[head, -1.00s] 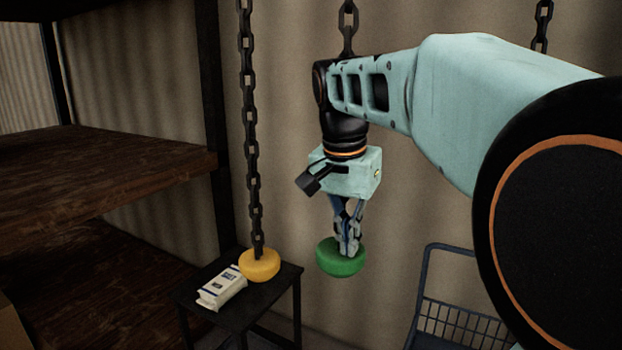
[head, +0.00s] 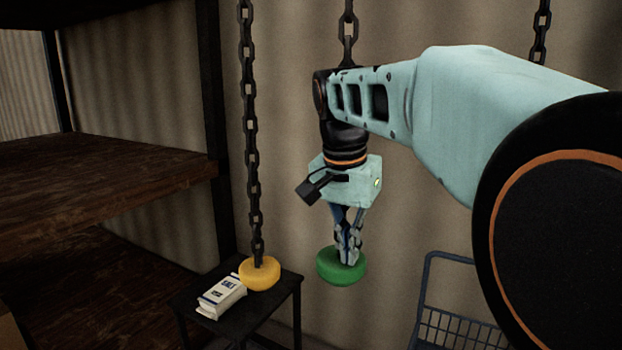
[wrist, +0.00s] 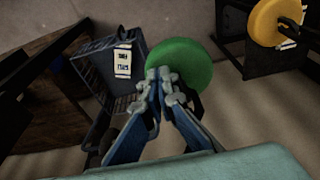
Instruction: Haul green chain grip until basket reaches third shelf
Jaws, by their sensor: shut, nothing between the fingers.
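The green grip (head: 341,266) is a thick round disc at the foot of a dark chain (head: 348,35), which my arm partly covers. My gripper (head: 346,258) points down at the top of the disc, its fingers shut together with nothing seen between them. In the wrist view the closed fingertips (wrist: 163,76) overlap the near edge of the green grip (wrist: 188,62). A blue-grey wire basket (head: 455,330) shows at the lower right, cut off by the frame. In the wrist view a blue-grey basket (wrist: 95,72) holds a white labelled pack (wrist: 122,62).
A yellow grip (head: 260,273) hangs on another chain (head: 252,150) left of the green one. A white pack (head: 222,297) lies on a small dark table (head: 262,312). Brown wooden shelves (head: 100,185) stand at left. A corrugated wall (head: 290,170) is behind.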

